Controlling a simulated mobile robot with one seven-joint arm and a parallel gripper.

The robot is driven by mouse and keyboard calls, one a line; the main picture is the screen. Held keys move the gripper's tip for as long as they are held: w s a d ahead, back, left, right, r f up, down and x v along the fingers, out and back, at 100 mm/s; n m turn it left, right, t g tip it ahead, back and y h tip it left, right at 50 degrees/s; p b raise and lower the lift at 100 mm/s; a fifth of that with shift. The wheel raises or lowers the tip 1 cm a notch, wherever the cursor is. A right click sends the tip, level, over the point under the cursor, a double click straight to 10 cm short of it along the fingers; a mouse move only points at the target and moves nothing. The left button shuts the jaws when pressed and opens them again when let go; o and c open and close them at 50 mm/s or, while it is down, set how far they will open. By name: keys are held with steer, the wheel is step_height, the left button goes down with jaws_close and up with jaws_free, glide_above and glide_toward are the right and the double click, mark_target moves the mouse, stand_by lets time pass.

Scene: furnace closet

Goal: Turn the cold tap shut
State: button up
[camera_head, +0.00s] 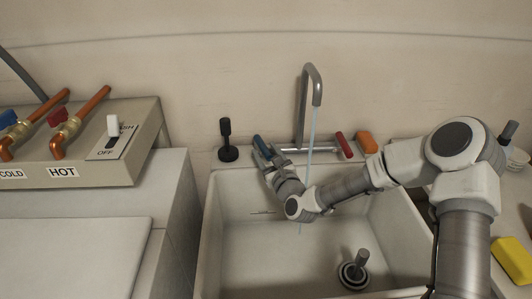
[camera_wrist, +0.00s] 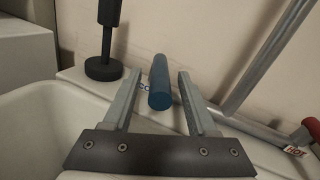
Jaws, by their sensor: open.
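The cold tap is a blue cylindrical handle (camera_head: 261,146) at the left end of the faucet bar on the sink's back edge. In the wrist view the blue handle (camera_wrist: 160,84) stands between my two open fingers, with a gap on each side. My gripper (camera_head: 268,158) is open at the handle in the head view; its fingers also show in the wrist view (camera_wrist: 158,90). The grey spout (camera_head: 312,85) rises behind, and a thin stream of water (camera_head: 311,135) falls from it. A label beside the handle is partly hidden by it.
A red hot handle (camera_head: 344,145) and an orange sponge (camera_head: 367,142) are to the right. A black post (camera_head: 227,140) stands left of the handle. The white sink (camera_head: 213,225) holds a plug-like object (camera_head: 354,270). A panel with pipes (camera_head: 90,165) is at left; a yellow block (camera_head: 514,260) lies at right.

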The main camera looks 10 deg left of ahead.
jaws_close()
stand_by(0.3)
stand_by(1.2)
